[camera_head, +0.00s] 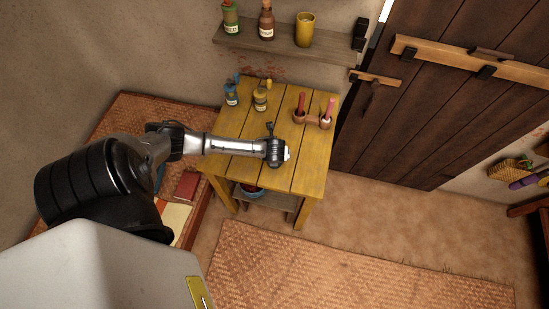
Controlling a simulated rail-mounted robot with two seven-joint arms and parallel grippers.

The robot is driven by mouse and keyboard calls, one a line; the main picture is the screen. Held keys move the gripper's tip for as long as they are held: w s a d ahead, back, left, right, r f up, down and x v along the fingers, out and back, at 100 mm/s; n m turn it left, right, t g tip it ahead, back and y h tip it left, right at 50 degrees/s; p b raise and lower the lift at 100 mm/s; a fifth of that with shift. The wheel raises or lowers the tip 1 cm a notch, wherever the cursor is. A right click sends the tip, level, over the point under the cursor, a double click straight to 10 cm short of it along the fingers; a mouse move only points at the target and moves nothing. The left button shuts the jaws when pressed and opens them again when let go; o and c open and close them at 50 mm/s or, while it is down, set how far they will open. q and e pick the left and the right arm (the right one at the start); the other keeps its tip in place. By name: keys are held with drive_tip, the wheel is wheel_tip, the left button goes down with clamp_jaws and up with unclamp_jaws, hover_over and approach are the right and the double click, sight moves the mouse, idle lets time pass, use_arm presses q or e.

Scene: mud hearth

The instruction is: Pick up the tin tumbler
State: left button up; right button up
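My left arm comes in from the left, and its gripper (279,152) is over the middle of the yellow wooden table (310,170). The gripper is seen from above, so its fingers and whatever is between or below them are hidden. A small pale patch shows at its right side; I cannot tell what it is. I cannot make out a silver tin tumbler. A yellow, brassy cup (305,31) stands upright on the wall shelf, well apart from the gripper. My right gripper is not in view.
Two small bottles (232,95) (261,99) and a double holder with red sticks (313,119) stand on the table's back part. The wall shelf (270,43) also bears a green bottle (231,17) and a brown bottle (267,20). A woven mat (330,270) covers the floor in front.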

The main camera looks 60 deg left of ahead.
use_arm(q)
drive_tip(key=shift+c, duration=0.4)
drive_tip(key=c, duration=1)
drive_tip(key=shift+r, duration=0.1)
